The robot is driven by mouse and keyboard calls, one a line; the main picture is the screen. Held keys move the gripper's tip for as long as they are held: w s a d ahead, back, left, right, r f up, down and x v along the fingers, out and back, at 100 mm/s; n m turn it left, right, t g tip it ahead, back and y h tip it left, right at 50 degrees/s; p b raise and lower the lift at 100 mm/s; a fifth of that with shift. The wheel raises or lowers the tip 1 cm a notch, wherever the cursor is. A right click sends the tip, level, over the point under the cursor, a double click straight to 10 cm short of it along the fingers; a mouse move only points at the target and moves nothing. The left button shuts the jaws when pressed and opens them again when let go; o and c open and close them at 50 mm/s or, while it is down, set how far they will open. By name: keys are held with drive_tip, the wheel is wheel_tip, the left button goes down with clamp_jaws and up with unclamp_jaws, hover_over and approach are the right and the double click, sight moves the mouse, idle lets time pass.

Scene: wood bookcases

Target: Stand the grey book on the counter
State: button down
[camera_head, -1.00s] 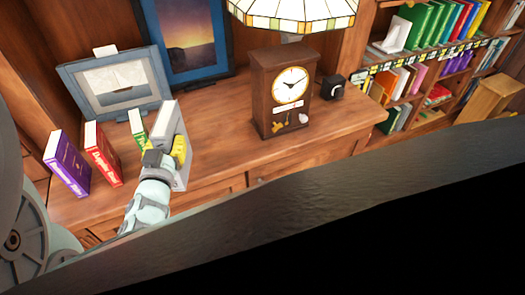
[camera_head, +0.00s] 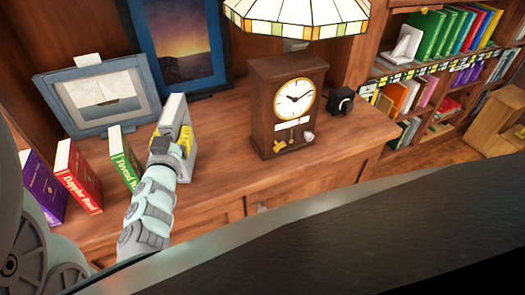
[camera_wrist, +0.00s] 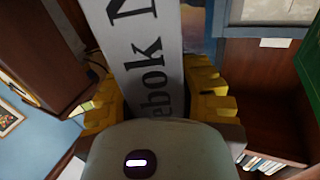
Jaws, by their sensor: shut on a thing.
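The grey book (camera_head: 180,122) is upright at the counter (camera_head: 228,148), to the right of the green book (camera_head: 125,158). My gripper (camera_head: 172,143) is shut on it, with yellow fingers on both sides of the book. In the wrist view the grey book (camera_wrist: 147,50) shows its spine with large dark letters between the yellow fingers (camera_wrist: 157,98). The book's lower edge seems at or very near the counter top; I cannot tell whether it touches.
Red (camera_head: 78,178) and purple (camera_head: 42,190) books stand left of the green one. Framed pictures (camera_head: 98,95) lean behind. A wooden clock (camera_head: 285,105) stands to the right under a lamp (camera_head: 296,15), with bare counter between it and the grey book.

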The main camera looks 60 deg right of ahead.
drive_tip(key=shift+f+b, duration=0.35)
drive_tip(key=shift+f, duration=0.4)
drive_tip(key=shift+s+f, duration=0.1)
drive_tip(key=shift+f, duration=0.05)
drive_tip(key=c, duration=0.7)
unclamp_jaws()
drive_tip(key=shift+a+f, duration=0.1)
drive_tip(key=shift+c, duration=0.2)
